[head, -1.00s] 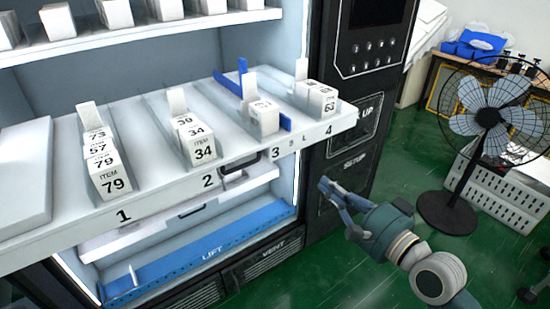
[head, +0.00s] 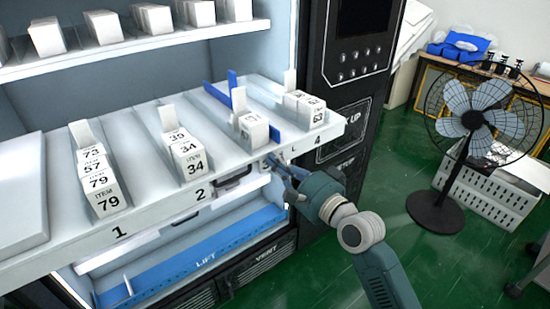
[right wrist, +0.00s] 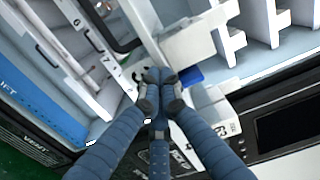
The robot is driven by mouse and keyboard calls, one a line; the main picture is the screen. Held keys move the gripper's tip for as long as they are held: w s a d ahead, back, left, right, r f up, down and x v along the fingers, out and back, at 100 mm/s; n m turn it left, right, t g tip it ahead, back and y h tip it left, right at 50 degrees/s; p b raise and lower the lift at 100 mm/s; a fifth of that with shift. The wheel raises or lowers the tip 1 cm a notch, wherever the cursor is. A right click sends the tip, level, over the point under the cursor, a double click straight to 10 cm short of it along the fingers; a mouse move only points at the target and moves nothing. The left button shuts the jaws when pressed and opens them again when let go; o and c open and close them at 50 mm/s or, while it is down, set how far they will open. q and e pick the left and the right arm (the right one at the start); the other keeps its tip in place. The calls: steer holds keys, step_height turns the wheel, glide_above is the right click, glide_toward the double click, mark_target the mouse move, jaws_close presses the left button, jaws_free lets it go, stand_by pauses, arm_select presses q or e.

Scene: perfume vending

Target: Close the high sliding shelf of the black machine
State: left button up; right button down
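The black vending machine (head: 350,90) has a white sliding shelf (head: 160,208) pulled far out toward me. Its front edge is numbered 1 to 4 and it carries several numbered item boxes (head: 187,160). My right gripper (head: 274,168) is at the shelf's front edge, between numbers 3 and 4, partly covering the 3. I cannot tell whether it touches the edge. In the right wrist view, its blue-grey fingers (right wrist: 162,86) are together with nothing between them. My left gripper is not in view.
A higher shelf (head: 130,45) with white boxes sits back inside the machine. Below are a blue LIFT bar (head: 190,262) and a VENT grille (head: 265,262). A black fan (head: 470,120) stands at the right by a white crate (head: 500,190). The green floor between is clear.

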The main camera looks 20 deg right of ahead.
steer(key=shift+w+a, duration=0.1)
steer(key=shift+w, duration=0.15)
